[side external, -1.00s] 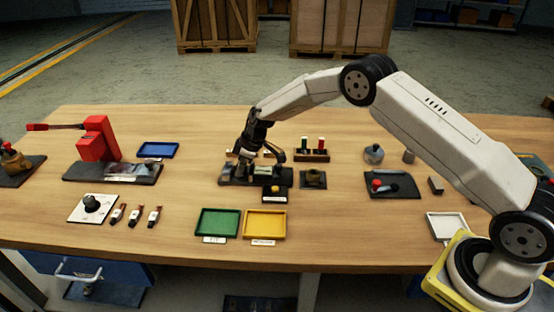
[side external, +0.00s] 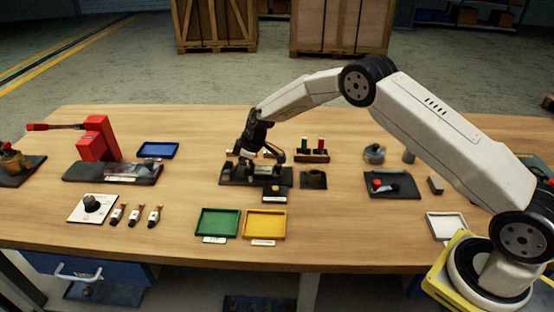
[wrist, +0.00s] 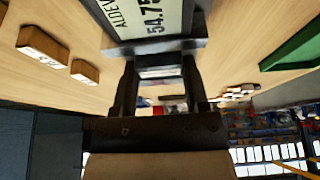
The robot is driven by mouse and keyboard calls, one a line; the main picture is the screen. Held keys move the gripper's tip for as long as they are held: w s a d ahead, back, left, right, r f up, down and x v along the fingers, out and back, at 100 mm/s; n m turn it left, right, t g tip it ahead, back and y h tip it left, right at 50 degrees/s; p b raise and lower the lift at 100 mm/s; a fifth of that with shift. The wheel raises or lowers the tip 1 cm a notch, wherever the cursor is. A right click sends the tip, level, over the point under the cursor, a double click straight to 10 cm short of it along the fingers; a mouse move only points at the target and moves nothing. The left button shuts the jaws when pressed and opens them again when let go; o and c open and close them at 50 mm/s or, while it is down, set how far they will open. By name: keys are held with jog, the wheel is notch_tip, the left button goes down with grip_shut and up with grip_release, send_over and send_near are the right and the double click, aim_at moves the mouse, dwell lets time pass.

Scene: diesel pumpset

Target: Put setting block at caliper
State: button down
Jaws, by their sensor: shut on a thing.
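My gripper (side external: 245,168) is at the dark caliper stand (side external: 284,179) in the middle of the bench, pointing down. In the wrist view my gripper (wrist: 160,82) has its two dark fingers shut on a small grey block (wrist: 160,72), which I take as the setting block. The caliper display (wrist: 158,22), reading about 54.75, shows right beside the block, at the top of the wrist view. I cannot tell whether the block touches the caliper. In the side view the block is hidden by my gripper.
Small labelled wooden blocks (wrist: 42,45) lie near the stand. A green tray (side external: 218,222) and a yellow tray (side external: 265,223) stand in front of it. A rack with red and green pieces (side external: 312,155) is behind right. A red press (side external: 97,140) stands left.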

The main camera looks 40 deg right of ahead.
jog(key=shift+f, duration=0.25)
grip_release()
dwell(0.3)
jog(key=shift+r, duration=3.5)
